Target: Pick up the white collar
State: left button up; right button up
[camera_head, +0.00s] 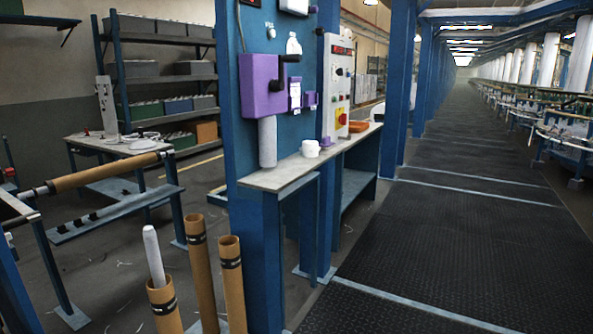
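A small white rounded piece (310,148), which looks like the white collar, rests on the narrow grey shelf (275,178) fixed to the blue column. It sits towards the back of the shelf, to the right of a grey-white cylinder that hangs below a purple box. Its fine shape is too small to tell. Nothing is touching it from above. Neither of my grippers is in view.
The purple box (262,88) with a crank and a control panel (338,85) are on the blue column. An orange item (358,127) lies farther along. Upright brown tubes (202,275) stand in front left. The dark floor aisle (470,215) is clear.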

aim_at(310, 148)
jog(key=i+l+u, duration=0.2)
jog(key=u, duration=0.3)
jog(key=i+l+u, duration=0.25)
jog(key=u, duration=0.25)
jog(key=i+l, duration=0.15)
jog(key=l, duration=0.15)
jog(key=i+l+u, duration=0.15)
jog(key=l, duration=0.15)
jog(key=i+l, duration=0.1)
jog(key=l, duration=0.2)
jog(key=u, duration=0.05)
